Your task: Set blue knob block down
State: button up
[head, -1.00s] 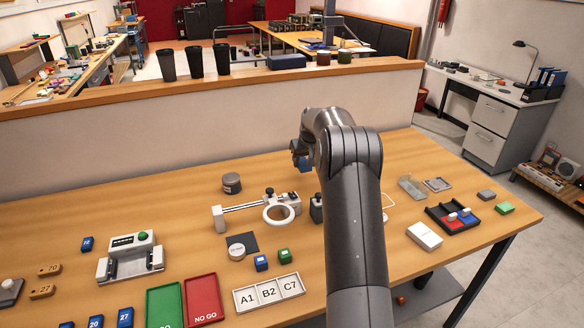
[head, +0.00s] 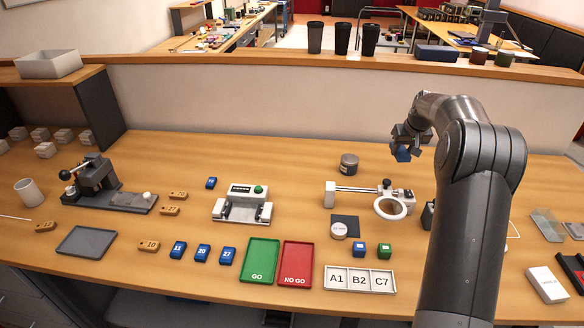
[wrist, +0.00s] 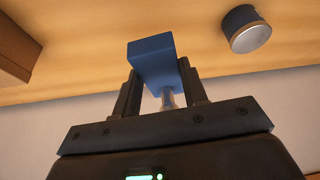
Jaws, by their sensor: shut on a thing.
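My gripper (wrist: 160,95) is shut on the blue knob block (wrist: 153,62). In the wrist view the block's blue body lies past the fingertips, and its pale knob sits between the fingers. In the head view my gripper (head: 408,138) is above the back right of the workbench (head: 270,160), with the blue block (head: 402,154) under it. The block appears to be in the air, apart from the bench.
A dark round canister (head: 349,164) stands near the block. The back middle of the bench is clear.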

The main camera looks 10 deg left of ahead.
jog(key=a+n+y, duration=0.1)
jog(key=a+n, duration=0.2)
jog(key=a, duration=2.3)
send_near(289, 167)
jog(key=shift+w+a+f, duration=0.1)
jog(key=shift+w+f, duration=0.15)
jog(key=shift+w, duration=0.25)
jog(key=shift+w+a+f, duration=0.1)
jog(key=shift+w+f, duration=0.2)
jog(key=shift+w, duration=0.15)
jog(key=shift+w+a+f, duration=0.1)
jog(key=shift+a+f, duration=0.15)
jog(key=shift+f, duration=1.95)
jog(key=shift+f, duration=0.15)
jog(key=o, duration=1)
